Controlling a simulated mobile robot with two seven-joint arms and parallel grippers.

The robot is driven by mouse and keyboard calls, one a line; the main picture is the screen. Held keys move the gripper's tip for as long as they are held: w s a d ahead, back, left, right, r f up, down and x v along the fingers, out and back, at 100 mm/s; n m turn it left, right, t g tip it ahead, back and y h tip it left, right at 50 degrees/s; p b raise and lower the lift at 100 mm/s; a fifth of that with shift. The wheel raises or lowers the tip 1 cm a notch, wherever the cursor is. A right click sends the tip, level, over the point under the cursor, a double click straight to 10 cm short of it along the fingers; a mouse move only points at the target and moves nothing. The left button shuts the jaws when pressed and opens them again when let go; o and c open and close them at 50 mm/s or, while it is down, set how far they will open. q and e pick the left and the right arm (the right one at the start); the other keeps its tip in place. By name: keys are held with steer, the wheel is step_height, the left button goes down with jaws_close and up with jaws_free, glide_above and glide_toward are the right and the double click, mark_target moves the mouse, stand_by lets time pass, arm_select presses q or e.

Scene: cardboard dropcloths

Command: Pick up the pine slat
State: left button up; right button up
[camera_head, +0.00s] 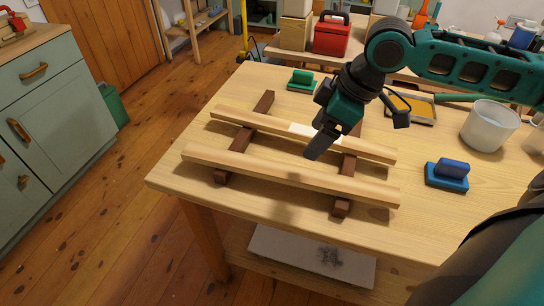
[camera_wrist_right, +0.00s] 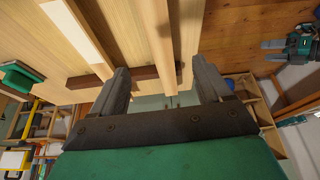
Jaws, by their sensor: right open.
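Two long pale pine slats lie side by side across two dark brown bars on the workbench. The near slat (camera_head: 290,178) is plain. The far slat (camera_head: 240,118) has a whitish patch near its middle. My right gripper (camera_head: 318,146) is above the slats, near the whitish patch and the right bar, and hides part of the far slat. In the right wrist view its two fingers (camera_wrist_right: 163,85) are apart, with the plain slat (camera_wrist_right: 158,40) seen beyond the gap. No hold on it shows. The slat with the whitish patch (camera_wrist_right: 85,40) is left of the fingers there.
The workbench (camera_head: 225,222) carries a green block (camera_head: 302,79) at the back, a blue block (camera_head: 447,175) and a white bucket (camera_head: 489,126) at right, and a yellow tray (camera_head: 412,106). A teal and black part (camera_wrist_right: 300,45) shows in the wrist view; its identity is unclear.

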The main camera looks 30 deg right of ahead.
steer(key=b, duration=0.1)
glide_above(285, 170)
steer(key=s+d, duration=0.2)
steer(key=s, duration=0.1)
step_height(285, 170, down, 7)
steer(key=shift+w+r, duration=0.1)
steer(key=shift+r, duration=0.05)
steer(key=x, duration=0.2)
steer(key=b+x, duration=0.1)
steer(key=x, duration=0.1)
steer(key=shift+w+a, duration=0.25)
steer(key=shift+w, duration=0.15)
steer(key=shift+w+f, duration=0.15)
steer(key=shift+f, duration=0.3)
steer(key=shift+a+f, duration=0.1)
arm_select(q)
steer(key=f, duration=0.2)
steer(key=shift+s+d+f, duration=0.15)
steer(key=shift+s+f, duration=0.2)
steer(key=shift+s, duration=0.05)
arm_select(e)
steer(key=shift+c, duration=0.4)
arm_select(q)
steer(key=shift+s+f, duration=0.1)
steer(key=shift+s, duration=0.1)
arm_select(e)
steer(key=c, duration=1.2)
